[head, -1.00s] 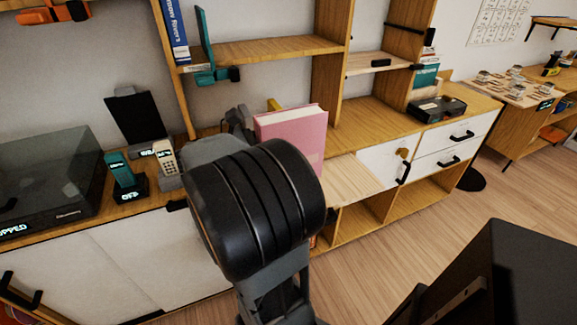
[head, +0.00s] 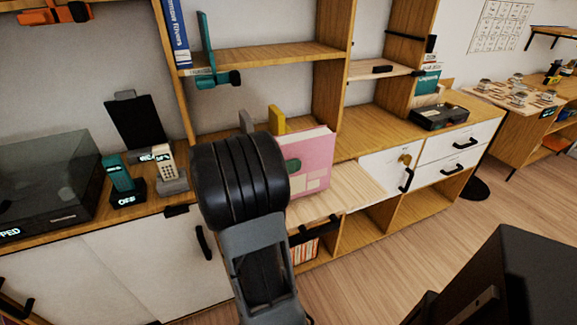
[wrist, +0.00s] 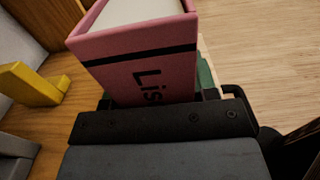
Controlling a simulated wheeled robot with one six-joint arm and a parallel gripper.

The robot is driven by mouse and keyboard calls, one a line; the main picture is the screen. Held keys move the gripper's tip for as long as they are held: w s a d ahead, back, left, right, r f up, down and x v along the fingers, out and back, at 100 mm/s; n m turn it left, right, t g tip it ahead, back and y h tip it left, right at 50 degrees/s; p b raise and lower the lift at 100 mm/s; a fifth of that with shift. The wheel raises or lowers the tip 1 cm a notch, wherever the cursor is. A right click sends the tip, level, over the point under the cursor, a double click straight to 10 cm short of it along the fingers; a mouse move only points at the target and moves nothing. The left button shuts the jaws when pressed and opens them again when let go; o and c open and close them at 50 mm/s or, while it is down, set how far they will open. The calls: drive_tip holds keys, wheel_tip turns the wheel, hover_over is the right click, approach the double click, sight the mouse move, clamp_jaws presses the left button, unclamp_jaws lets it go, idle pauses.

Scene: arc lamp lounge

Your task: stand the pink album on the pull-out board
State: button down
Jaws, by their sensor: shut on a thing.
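The pink album (head: 312,166) is upright in the head view, over the left part of the pale pull-out board (head: 352,188). My gripper (wrist: 165,100) is shut on the album by the spine side. In the head view my dark wrist hides the fingers and the album's left edge.
A yellow bookend (head: 277,118) and a grey one (head: 246,121) stand behind the album on the wooden cabinet top. Two phones, a teal one (head: 122,180) and a beige one (head: 166,165), stand to the left. The board's right part is bare.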

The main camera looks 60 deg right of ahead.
drive_tip(key=shift+f, duration=0.95)
drive_tip(key=shift+c, duration=2)
unclamp_jaws()
